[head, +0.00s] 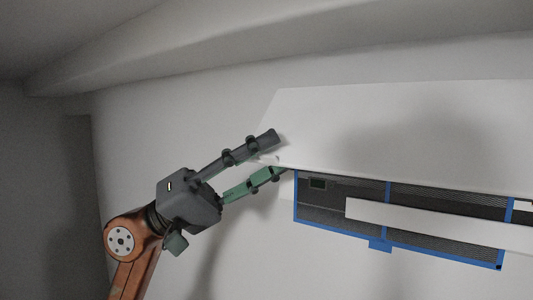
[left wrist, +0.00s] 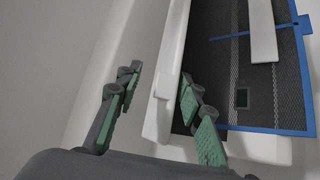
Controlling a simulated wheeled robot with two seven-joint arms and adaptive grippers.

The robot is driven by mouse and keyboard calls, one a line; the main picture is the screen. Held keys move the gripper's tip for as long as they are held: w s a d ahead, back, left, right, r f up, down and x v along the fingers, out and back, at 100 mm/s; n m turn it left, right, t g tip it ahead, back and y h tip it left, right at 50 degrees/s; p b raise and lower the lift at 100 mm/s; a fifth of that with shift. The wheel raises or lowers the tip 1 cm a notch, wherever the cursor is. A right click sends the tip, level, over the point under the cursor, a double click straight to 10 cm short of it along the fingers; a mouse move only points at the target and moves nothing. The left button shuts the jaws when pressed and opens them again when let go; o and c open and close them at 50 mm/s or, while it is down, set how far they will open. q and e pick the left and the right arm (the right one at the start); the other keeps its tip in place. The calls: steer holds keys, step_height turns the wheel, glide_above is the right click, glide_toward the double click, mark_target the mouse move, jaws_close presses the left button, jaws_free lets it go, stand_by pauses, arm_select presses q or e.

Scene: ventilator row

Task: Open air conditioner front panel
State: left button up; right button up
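The air conditioner's white front panel (head: 400,125) is swung up, its lower edge standing out from the body. The panel also shows in the left wrist view (left wrist: 171,60) as a white strip seen edge-on. My left gripper (head: 277,154) is at the panel's lower left corner, one finger above and one below. In the left wrist view my left gripper (left wrist: 160,98) has its fingers spread, with the panel edge between them. Gaps show beside the panel there, so it does not look clamped. My right gripper is out of view.
Under the panel are dark mesh filters in a blue frame (head: 388,203), crossed by a white bar (head: 430,222). The blue frame also shows in the left wrist view (left wrist: 268,130). The white wall (head: 150,130) to the left is bare.

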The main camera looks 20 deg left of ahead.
arm_select(q)
steer(key=shift+c, duration=0.7)
steer(key=c, duration=0.5)
steer(key=shift+r, duration=0.1)
jaws_close()
